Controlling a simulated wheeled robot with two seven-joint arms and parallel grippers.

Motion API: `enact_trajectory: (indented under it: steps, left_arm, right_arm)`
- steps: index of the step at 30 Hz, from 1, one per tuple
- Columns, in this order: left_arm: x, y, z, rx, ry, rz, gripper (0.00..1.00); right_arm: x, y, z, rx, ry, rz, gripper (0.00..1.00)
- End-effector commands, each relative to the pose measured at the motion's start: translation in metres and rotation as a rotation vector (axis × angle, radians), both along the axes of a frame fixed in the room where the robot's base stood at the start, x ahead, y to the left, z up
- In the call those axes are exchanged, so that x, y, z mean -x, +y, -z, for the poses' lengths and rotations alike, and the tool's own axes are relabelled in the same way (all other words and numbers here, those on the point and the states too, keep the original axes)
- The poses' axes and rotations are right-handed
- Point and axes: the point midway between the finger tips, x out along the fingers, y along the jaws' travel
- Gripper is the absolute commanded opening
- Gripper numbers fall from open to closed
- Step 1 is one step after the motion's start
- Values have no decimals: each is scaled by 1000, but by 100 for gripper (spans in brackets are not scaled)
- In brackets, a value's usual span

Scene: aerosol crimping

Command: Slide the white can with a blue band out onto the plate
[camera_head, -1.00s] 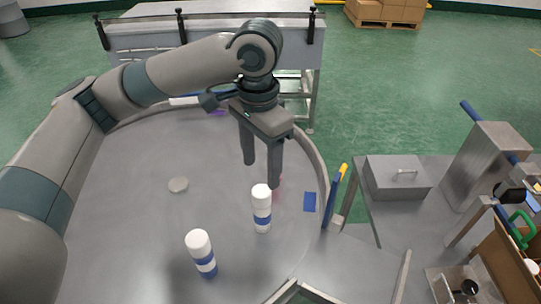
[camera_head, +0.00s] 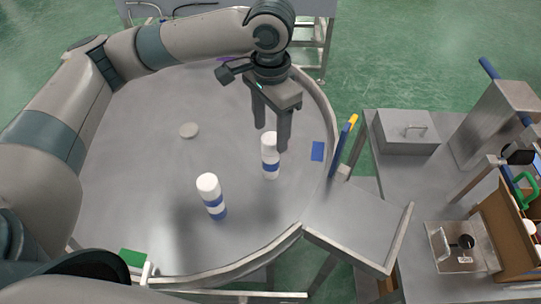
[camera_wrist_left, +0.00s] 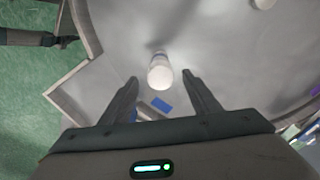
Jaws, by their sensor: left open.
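Two white cans with blue bands stand upright on the round grey table (camera_head: 130,190). One can (camera_head: 270,157) is near the table's right side; the other can (camera_head: 211,197) stands nearer and to its left. My left gripper (camera_head: 271,138) is open, pointing down, its fingertips around the height of the right can's top. In the left wrist view that can (camera_wrist_left: 160,72) appears between the open fingertips (camera_wrist_left: 160,77), with no visible contact. A flat square metal plate (camera_head: 355,225) adjoins the table's right front edge, empty.
A raised rim (camera_head: 245,250) borders the table, with an opening beside the plate. A blue-and-yellow post (camera_head: 343,145) stands at the right edge. A side bench (camera_head: 400,185) carries a metal box (camera_head: 407,132).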

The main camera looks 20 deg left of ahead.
Motion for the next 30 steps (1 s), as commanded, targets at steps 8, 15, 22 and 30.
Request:
enact_trajectory:
  steps: [8,15,22,30]
  left_arm:
    - [1,1,46,-2,4,-1,56]
    - [1,1,84,-2,2,-1,56]
    - [0,0,109,-1,2,0,56]
    - [0,0,118,-1,-1,0,56]
  right_arm:
    - [1,2,-13,-2,1,1,0]
    - [2,-2,-23,1,2,0,0]
    - [2,-6,-29,6,3,-1,0]
    - [3,-6,-30,7,3,-1,0]
